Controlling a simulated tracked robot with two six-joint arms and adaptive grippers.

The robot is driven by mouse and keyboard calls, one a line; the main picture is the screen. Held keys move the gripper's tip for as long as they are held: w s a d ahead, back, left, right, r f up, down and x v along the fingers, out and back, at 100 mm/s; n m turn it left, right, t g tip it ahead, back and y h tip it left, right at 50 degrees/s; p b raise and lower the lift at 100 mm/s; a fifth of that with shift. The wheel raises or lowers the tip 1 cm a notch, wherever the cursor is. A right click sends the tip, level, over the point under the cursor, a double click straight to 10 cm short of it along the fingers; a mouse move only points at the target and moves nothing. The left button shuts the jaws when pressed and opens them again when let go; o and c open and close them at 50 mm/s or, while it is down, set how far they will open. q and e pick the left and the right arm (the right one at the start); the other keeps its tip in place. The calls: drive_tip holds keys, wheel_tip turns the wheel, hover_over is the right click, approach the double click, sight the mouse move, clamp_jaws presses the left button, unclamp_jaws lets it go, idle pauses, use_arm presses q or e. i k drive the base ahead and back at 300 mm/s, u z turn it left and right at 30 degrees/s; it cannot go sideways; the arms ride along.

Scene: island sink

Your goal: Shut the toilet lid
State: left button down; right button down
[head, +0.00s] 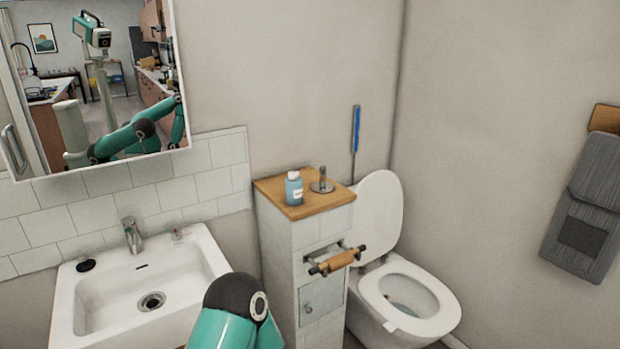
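The toilet (408,303) stands at the lower right, beyond a narrow tiled cabinet. Its white lid (381,209) is raised and leans back towards the wall. The seat ring (370,283) is down on the bowl, and the bowl's opening shows. A teal and black link of my arm rises at the bottom centre, in front of the sink and cabinet. Neither of my grippers shows directly in the head view, so their state is hidden. The arm is well apart from the lid.
The tiled cabinet (310,240) stands between sink (150,290) and toilet, with a blue bottle (293,188) on its wooden top and a paper-roll holder (337,262) jutting out. A blue-handled brush (356,130) stands behind. A grey towel (588,207) hangs right. A mirror (95,75) reflects me.

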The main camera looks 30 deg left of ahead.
sight(378, 218)
drive_tip(key=u, duration=0.25)
drive_tip(key=i, duration=1)
drive_tip(key=z, duration=0.05)
